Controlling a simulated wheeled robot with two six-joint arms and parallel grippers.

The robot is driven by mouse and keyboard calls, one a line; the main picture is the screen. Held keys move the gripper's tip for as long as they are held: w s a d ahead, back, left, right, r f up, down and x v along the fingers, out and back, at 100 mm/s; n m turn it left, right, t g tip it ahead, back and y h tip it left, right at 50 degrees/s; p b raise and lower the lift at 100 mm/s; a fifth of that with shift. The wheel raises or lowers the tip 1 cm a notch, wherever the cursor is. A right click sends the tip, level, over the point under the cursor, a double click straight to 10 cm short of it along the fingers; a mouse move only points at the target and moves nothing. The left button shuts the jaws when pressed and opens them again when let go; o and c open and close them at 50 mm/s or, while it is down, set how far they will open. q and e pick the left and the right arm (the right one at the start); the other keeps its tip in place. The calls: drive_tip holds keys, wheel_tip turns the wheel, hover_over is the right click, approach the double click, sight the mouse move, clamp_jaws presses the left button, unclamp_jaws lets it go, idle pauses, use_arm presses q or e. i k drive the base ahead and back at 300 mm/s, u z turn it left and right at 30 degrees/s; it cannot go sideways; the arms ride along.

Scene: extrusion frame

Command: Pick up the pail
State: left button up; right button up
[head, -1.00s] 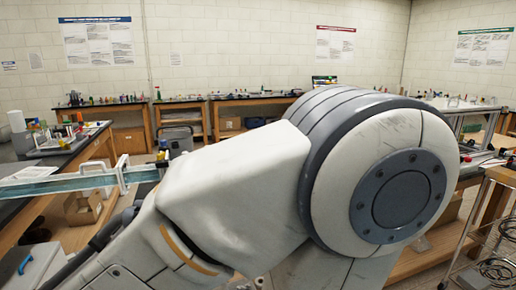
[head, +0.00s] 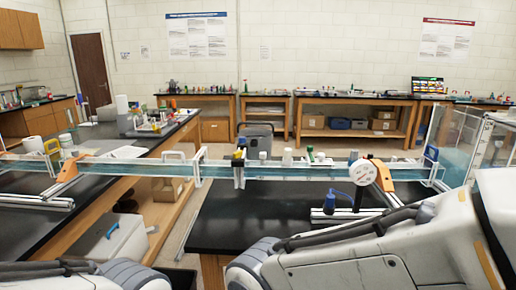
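No thing is clearly a pail. A grey tub-like container (head: 258,138) stands on the floor in front of the back benches, its lower part hidden behind the long tank. A dark open bin (head: 178,281) shows partly at the bottom edge, between my arm links. I cannot tell whether either one is the pail. My white arm links fill the bottom and right of the head view. Neither gripper shows, so I see no contact with any object.
A long clear water tank (head: 290,171) crosses the view over a black-topped bench (head: 240,222). A blue device (head: 338,201) stands on that bench. A white box with a blue handle (head: 112,240) is at lower left. Floor shows between the benches.

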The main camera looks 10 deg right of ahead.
sight(259, 140)
drive_tip(key=i, duration=1.35)
